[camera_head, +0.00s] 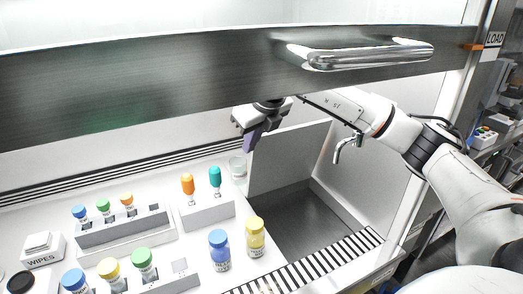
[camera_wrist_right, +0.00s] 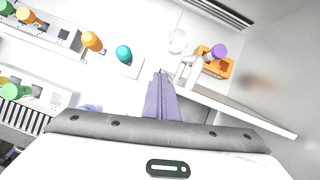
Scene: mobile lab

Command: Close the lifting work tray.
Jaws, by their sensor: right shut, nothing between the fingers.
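The lifting work tray (camera_head: 290,157) shows as a pale panel standing upright at the back of a dark, open recess (camera_head: 305,218) in the bench, right of centre. In the right wrist view its top edge (camera_wrist_right: 240,109) runs slanting to the right of the fingers. My right gripper (camera_head: 249,143) is at the panel's upper left corner, with its purple fingers together and empty. In the right wrist view the fingers (camera_wrist_right: 161,80) point at the left end of that edge; I cannot tell whether they touch it. My left gripper is not in view.
A metal sash with a handle (camera_head: 370,54) crosses above. A faucet (camera_head: 347,146) is right of the recess. A clear beaker (camera_head: 237,168) stands near the gripper; racks and bottles (camera_head: 219,250) fill the left bench. An orange holder (camera_wrist_right: 218,68) lies beyond the panel edge.

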